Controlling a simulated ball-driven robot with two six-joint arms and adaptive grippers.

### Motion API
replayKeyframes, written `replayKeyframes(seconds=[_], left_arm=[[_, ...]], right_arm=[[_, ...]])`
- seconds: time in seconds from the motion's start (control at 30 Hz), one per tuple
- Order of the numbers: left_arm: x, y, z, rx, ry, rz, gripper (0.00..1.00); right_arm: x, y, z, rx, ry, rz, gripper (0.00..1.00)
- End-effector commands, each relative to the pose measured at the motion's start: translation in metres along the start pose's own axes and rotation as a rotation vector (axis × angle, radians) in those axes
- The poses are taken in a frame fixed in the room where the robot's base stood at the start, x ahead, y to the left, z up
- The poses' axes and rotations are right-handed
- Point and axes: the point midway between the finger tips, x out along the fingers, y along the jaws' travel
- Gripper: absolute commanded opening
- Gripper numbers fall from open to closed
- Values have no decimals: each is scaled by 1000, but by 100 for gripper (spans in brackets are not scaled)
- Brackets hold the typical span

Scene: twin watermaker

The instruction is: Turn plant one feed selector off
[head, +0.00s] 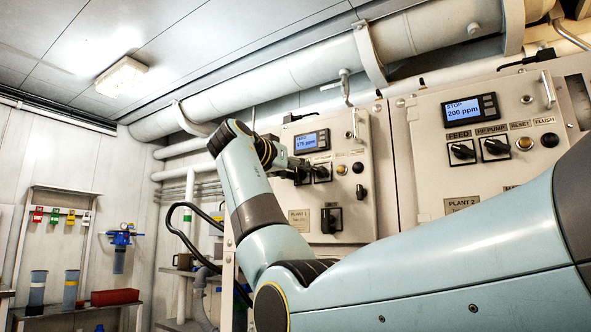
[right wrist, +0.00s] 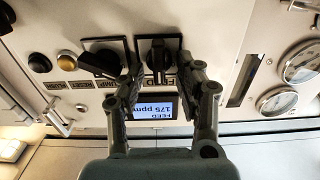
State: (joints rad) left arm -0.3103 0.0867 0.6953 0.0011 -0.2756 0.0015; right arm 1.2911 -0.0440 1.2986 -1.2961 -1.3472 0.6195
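In the head view the gripper (head: 299,172) mostly hides the selector. My left gripper is out of view.
The black pump selector (right wrist: 103,60) sits close beside my finger. An amber button (right wrist: 67,62) and a black button (right wrist: 40,63) are further along. Gauges (right wrist: 302,62) are on the other side. The plant 2 panel (head: 487,176) stands at the right.

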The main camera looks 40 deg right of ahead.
Motion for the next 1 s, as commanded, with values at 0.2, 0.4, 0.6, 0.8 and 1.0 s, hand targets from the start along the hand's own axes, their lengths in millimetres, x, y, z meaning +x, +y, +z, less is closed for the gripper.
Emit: replayKeyframes(seconds=[0.2, 0.4, 0.6, 0.8, 1.0], left_arm=[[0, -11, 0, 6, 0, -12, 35], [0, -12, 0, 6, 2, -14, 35], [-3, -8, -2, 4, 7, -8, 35], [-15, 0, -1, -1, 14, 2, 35], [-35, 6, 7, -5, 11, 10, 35]], right_arm=[[0, 0, 0, 0, 0, 0, 19], [0, 0, 0, 0, 0, 0, 0], [0, 0, 0, -13, -1, 0, 0], [-1, -1, -3, -83, -1, 0, 0], [-1, -2, -5, -227, -2, 1, 0]])
